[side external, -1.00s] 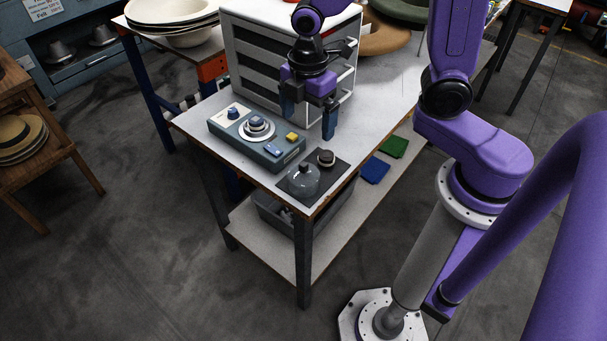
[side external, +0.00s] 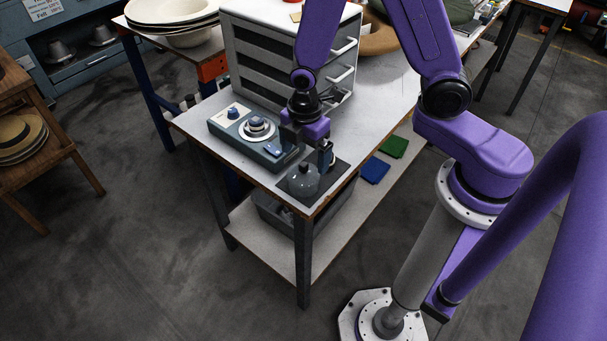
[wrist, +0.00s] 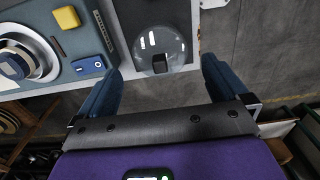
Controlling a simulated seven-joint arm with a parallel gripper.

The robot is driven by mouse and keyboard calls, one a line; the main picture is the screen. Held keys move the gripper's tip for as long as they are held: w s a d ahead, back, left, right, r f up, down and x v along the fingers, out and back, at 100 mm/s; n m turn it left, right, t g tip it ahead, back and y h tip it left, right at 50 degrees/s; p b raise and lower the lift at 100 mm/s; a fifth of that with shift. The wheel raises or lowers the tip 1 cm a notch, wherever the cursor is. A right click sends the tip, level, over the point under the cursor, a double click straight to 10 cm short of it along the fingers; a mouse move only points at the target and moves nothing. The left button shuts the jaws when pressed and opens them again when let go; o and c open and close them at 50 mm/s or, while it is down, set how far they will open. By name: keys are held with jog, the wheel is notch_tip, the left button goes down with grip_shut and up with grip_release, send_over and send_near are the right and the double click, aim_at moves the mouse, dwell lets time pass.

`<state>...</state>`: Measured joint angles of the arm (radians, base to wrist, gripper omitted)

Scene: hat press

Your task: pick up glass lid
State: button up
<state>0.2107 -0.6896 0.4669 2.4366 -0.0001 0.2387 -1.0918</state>
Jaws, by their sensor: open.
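The glass lid (side external: 303,181) is a clear dome with a dark knob, resting on a dark mat (side external: 330,188) at the table's front corner. In the wrist view the lid (wrist: 158,48) shows ahead of the fingers, with its dark knob toward me. My gripper (side external: 302,164) is low over the table, just behind the lid in the side view. Its blue fingers (wrist: 157,88) are spread wide with nothing between them. The small dark object beside the lid is mostly hidden behind a finger in the side view.
A blue-grey control box (side external: 245,128) with a dial and buttons stands left of the lid. A grey drawer cabinet (side external: 275,60) stands behind my gripper. A green cloth (side external: 393,147) and a blue cloth (side external: 374,170) lie on the lower shelf. The table edge (side external: 310,212) is close to the mat.

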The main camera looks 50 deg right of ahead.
aim_at(302, 172)
jog(key=shift+a+f, duration=0.2)
jog(key=shift+f, duration=1.6)
jog(key=shift+a+f, duration=0.2)
jog(key=shift+f, duration=1.6)
jog(key=c, duration=0.8)
jog(key=shift+o, duration=0.2)
jog(key=shift+r, duration=0.15)
